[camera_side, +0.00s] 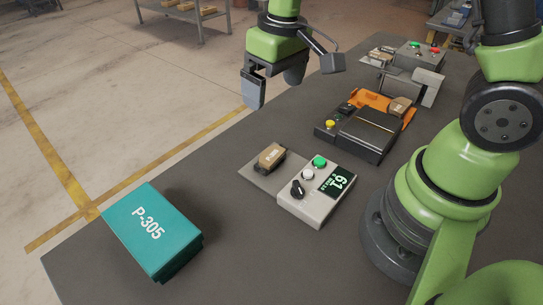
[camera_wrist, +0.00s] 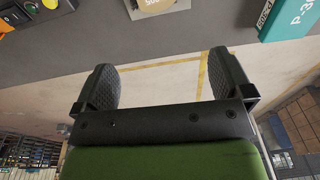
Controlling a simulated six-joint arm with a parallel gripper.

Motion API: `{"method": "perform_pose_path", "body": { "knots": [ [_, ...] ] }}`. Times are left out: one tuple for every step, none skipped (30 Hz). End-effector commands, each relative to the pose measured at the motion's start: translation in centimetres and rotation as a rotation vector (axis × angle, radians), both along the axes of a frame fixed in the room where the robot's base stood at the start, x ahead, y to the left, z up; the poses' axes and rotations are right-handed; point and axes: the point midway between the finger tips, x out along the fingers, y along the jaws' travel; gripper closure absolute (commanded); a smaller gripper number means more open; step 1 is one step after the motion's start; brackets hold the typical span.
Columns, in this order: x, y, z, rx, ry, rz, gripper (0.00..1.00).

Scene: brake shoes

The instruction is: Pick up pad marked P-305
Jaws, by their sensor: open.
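A teal box marked P-305 (camera_side: 152,230) lies at the table's near left corner. Part of it shows at the top right of the wrist view (camera_wrist: 292,18). A tan pad (camera_side: 271,156) rests on the grey plate of a device with a display; its lettering is too small to read. In the wrist view a tan pad (camera_wrist: 155,5) is cut off by the top edge. Another brown pad (camera_side: 400,106) sits by the orange tray. My gripper (camera_side: 275,93) is open and empty, above and beyond the plate, apart from everything. Both fingers show in the wrist view (camera_wrist: 163,78).
The light grey device (camera_side: 318,193) has a green button, a black knob and a lit display. A black device (camera_side: 365,135) stands behind it, beside the orange tray (camera_side: 372,99). More equipment (camera_side: 410,70) stands at the far end. The table between box and plate is clear.

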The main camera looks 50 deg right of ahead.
Motion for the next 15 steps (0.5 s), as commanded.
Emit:
{"method": "perform_pose_path", "body": {
  "knots": [
    [0.4, 0.0, -1.7, -0.01, 0.035, 0.023, 0.02],
    [0.6, 0.0, -2.5, -0.016, 0.05, 0.036, 0.02],
    [0.8, 0.0, -3.4, -0.021, 0.066, 0.05, 0.02],
    [0.9, 0.0, -3.9, -0.024, 0.076, 0.059, 0.02],
    [1.0, 0.0, -4.4, -0.027, 0.085, 0.066, 0.02],
    [1.0, 0.0, -5.0, -0.029, 0.094, 0.074, 0.02],
    [1.1, 0.0, -5.3, -0.031, 0.099, 0.079, 0.02],
    [1.1, 0.0, -5.6, -0.032, 0.104, 0.082, 0.02],
    [1.1, 0.0, -6.0, -0.033, 0.107, 0.086, 0.02],
    [1.1, 0.0, -6.4, -0.034, 0.11, 0.087, 0.02],
    [1.1, 0.0, -6.9, -0.034, 0.112, 0.088, 0.02],
    [1.0, 0.0, -7.5, -0.034, 0.113, 0.089, 0.02],
    [1.0, 0.0, -8.0, -0.034, 0.113, 0.089, 0.02],
    [1.0, 0.0, -8.5, -0.034, 0.112, 0.088, 0.02],
    [1.0, 0.0, -9.0, -0.034, 0.112, 0.087, 0.02]
  ]
}}
